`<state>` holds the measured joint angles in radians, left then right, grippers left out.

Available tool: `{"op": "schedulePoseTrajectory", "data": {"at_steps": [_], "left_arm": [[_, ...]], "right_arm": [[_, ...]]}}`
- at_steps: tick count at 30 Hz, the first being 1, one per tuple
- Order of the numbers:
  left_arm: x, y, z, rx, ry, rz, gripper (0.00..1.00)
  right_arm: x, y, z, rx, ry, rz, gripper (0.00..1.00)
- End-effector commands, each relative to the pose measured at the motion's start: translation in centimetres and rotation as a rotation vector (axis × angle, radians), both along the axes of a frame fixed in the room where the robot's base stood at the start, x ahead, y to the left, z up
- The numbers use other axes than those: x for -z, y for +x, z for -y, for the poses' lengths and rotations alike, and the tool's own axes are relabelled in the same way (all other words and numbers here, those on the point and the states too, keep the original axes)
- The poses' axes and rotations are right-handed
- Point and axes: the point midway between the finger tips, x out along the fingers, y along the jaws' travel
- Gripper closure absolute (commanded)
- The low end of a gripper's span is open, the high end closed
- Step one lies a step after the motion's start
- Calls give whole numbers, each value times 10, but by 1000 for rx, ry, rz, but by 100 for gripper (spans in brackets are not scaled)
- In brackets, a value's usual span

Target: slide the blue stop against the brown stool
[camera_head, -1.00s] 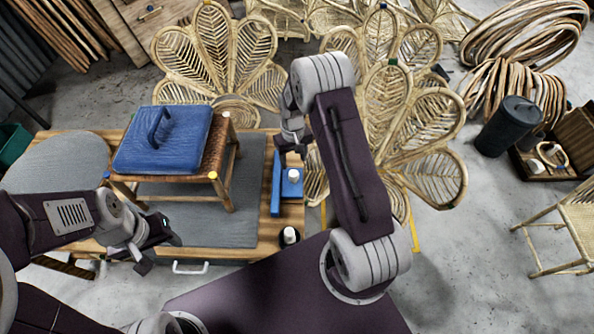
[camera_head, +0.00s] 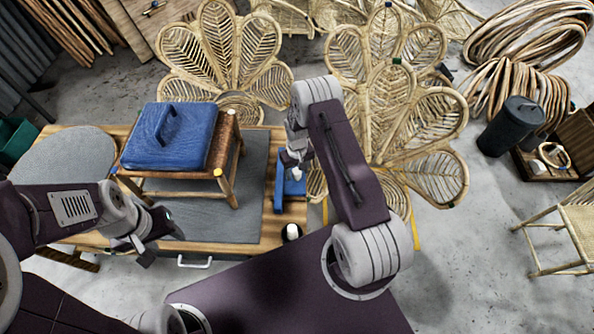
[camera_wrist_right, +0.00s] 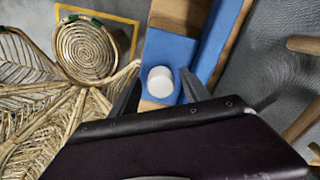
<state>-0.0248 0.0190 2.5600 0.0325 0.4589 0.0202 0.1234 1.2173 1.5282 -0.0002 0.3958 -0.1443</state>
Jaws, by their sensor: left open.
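The brown stool (camera_head: 226,146) stands on the workbench, with a blue cushion (camera_head: 168,137) on its seat. The blue stop (camera_head: 279,192) lies near the bench's right end, right of the stool, with a gap between them. In the right wrist view the stop (camera_wrist_right: 213,45) has a tall blue wall, a flat base and a white round knob (camera_wrist_right: 160,80). My right gripper (camera_head: 294,165) is over the stop; its fingers look spread on both sides of the knob, and contact cannot be told. My left gripper (camera_head: 150,248) is open and empty by the bench's front edge.
A grey mat (camera_head: 254,170) covers the bench between stool and stop. A black cup-like item with a white top (camera_head: 291,232) stands at the front right corner. Rattan panels (camera_head: 410,130) are behind and right of the bench. A drawer handle (camera_head: 195,263) juts out in front.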

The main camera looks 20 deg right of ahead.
Motion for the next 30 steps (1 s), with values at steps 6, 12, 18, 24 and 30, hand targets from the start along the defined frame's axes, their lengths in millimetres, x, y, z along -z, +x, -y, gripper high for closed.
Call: {"op": "schedulePoseTrajectory", "data": {"at_steps": [6,12,18,24,30], "left_arm": [[0,0,0,0,0,0,51],[0,0,0,0,0,0,51],[0,0,0,0,0,0,51],[0,0,0,0,0,0,51],[0,0,0,0,0,0,51]], "right_arm": [[0,0,0,0,0,0,100],[-1,0,0,0,0,1,100],[-1,1,0,0,0,1,100],[-1,1,0,0,0,2,100],[-1,1,0,-1,0,3,100]]}}
